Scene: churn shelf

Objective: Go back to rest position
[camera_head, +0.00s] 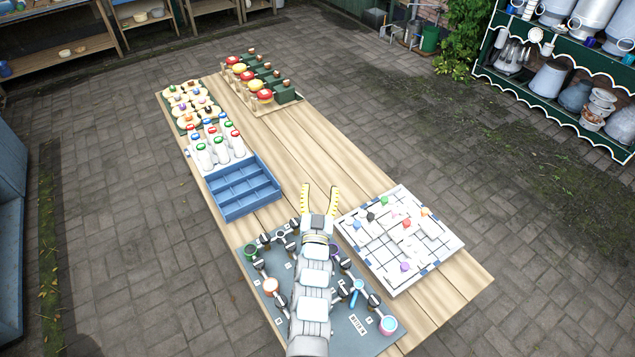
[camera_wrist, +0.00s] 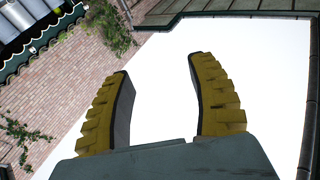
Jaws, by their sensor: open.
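My gripper (camera_head: 319,200) has two yellow ridged fingers, spread apart with nothing between them. In the head view my arm reaches out over the grey board, and the fingers are above the wooden table (camera_head: 335,150), pointing toward its far end. The wrist view also shows my gripper (camera_wrist: 160,100), its fingers apart against a bright white area. My arm hides the middle of the grey board.
The grey board (camera_head: 262,318) holds several round-ended pieces. A white maze board (camera_head: 400,235) lies right of my gripper, a blue compartment tray (camera_head: 240,187) left. Farther off are white bottles (camera_head: 222,143), a round-piece board (camera_head: 191,105) and a red-and-yellow-topped rack (camera_head: 262,85). The table's middle is clear.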

